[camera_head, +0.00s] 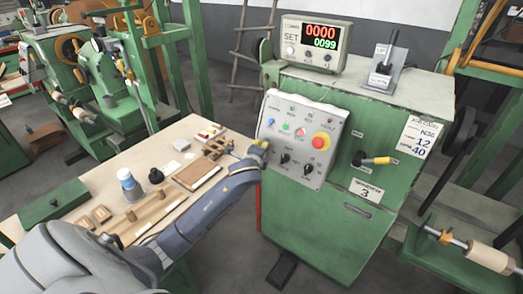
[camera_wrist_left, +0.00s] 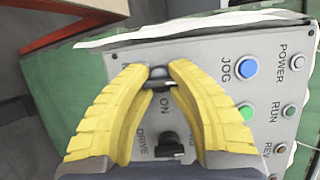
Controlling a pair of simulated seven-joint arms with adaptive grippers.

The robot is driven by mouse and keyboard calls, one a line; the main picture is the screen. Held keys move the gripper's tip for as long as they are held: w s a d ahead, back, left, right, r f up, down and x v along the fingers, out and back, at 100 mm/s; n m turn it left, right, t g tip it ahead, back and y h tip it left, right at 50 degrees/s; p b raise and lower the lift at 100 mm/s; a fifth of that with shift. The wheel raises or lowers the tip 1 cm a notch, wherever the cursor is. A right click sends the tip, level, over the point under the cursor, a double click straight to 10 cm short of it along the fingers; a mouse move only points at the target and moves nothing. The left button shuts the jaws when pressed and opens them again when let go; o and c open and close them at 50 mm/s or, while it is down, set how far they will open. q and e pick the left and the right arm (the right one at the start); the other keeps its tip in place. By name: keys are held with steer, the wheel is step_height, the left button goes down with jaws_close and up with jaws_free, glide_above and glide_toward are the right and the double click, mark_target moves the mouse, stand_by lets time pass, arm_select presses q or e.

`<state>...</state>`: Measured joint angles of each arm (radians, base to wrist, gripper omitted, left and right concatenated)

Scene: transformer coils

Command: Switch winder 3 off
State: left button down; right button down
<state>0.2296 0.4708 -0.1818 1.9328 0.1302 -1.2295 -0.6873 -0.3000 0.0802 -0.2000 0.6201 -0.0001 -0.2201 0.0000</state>
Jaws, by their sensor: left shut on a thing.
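Winder 3 is the green cabinet (camera_head: 330,225) with a plate reading 3 (camera_head: 366,190). Its grey control panel (camera_head: 303,137) carries lamps, buttons, black knobs and a red emergency button. My left gripper (camera_head: 260,147) is at the panel's left edge, its yellow fingers covering the part behind them. In the left wrist view, my left gripper (camera_wrist_left: 162,72) is closed around a black rotary switch (camera_wrist_left: 160,78) with a pale mark pointing right. The word ON is printed just below it. A second black knob (camera_wrist_left: 170,144), by the word DRIVE, sits apart below. My right gripper is out of view.
A display unit (camera_head: 315,43) reading 0000 and 0099 and a black lever (camera_head: 385,62) stand on the cabinet. A yellow handle (camera_head: 378,161) sticks out at the front. A workbench (camera_head: 130,170) with small parts lies left, under my left arm. Other green winders stand behind.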

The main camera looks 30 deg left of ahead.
arm_select(q)
steer(key=shift+a+r+n, duration=0.25)
steer(key=shift+a+n, duration=0.05)
steer(key=shift+a, duration=0.05)
stand_by(0.3)
steer(key=c, duration=1.3)
jaws_free()
steer(key=shift+c, duration=0.2)
steer(key=o, duration=0.5)
steer(key=shift+f, duration=0.15)
steer(key=shift+c, duration=0.2)
steer(key=shift+d, duration=0.1)
steer(key=shift+s+d, duration=0.25)
steer(key=shift+s, duration=0.15)
steer(key=v, duration=1.1)
steer(key=shift+r, duration=0.2)
steer(key=shift+c, duration=0.4)
